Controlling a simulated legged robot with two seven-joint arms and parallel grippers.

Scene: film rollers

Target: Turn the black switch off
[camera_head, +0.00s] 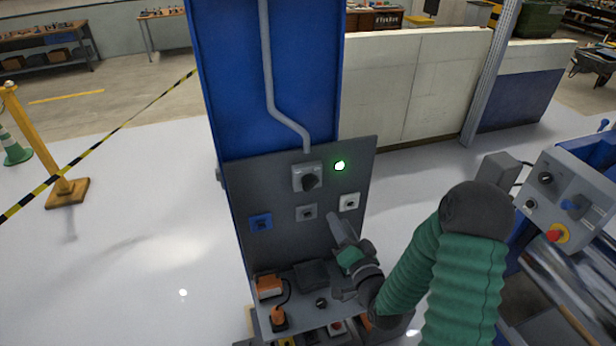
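The black switch (312,181) is a dark rotary knob on a grey box, mounted high on the dark grey panel of the blue column. A green lamp (339,165) glows just right of it. My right gripper (338,224) is in front of the panel, below and to the right of the switch and apart from it. Its fingers point up toward the panel; whether they are open or shut is too small to tell. My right arm, in a green sleeve, comes in from the lower right. My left gripper is out of the frame.
A shelf (312,318) under the panel carries orange and black items. A machine with a control box (570,200) stands at right.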

